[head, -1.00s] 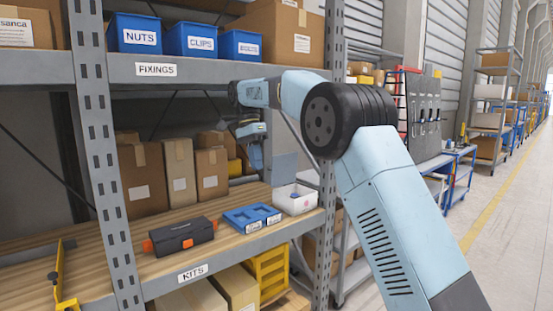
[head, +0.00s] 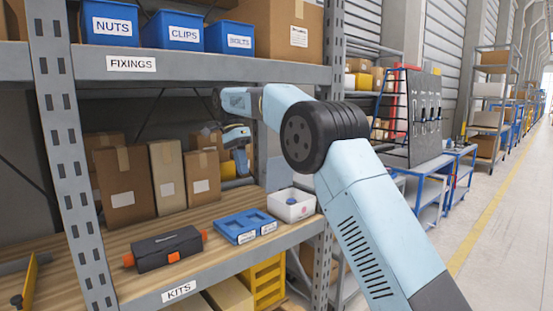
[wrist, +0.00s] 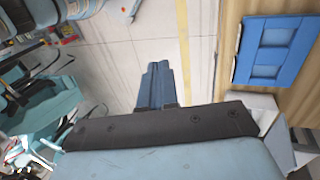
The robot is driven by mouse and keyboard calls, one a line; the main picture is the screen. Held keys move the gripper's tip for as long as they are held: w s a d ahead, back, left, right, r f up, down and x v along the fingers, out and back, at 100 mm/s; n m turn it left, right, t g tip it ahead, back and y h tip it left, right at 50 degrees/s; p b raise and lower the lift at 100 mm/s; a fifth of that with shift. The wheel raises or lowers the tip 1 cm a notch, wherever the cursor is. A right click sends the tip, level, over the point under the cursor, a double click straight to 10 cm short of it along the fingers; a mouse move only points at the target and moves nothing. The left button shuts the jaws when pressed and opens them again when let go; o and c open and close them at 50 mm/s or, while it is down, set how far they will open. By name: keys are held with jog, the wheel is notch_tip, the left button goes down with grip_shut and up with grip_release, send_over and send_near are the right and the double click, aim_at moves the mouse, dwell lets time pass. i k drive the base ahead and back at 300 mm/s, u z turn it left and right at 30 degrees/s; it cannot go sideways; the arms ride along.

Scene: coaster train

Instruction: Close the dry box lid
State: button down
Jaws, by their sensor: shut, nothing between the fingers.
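A small white open-topped box (head: 291,207) stands at the right end of the KITS shelf with a round blue thing inside. A grey panel (head: 278,173) stands upright at its back, likely the raised lid of the dry box. In the wrist view, part of the white box (wrist: 264,108) shows at lower right, mostly hidden by my wrist. My gripper (head: 241,164) is above the shelf, left of the panel and apart from it, partly blending with the cartons. In the wrist view my gripper's blue fingers (wrist: 157,66) are together and empty.
A blue two-pocket tray (head: 244,227) lies left of the white box. A black case with orange latches (head: 166,249) is further left. Brown cartons (head: 122,190) stand behind. The FIXINGS shelf (head: 210,72) is overhead, and a grey upright (head: 73,160) stands at left.

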aim_at(279, 175)
jog(key=u, duration=0.05)
jog(key=i, duration=1.7)
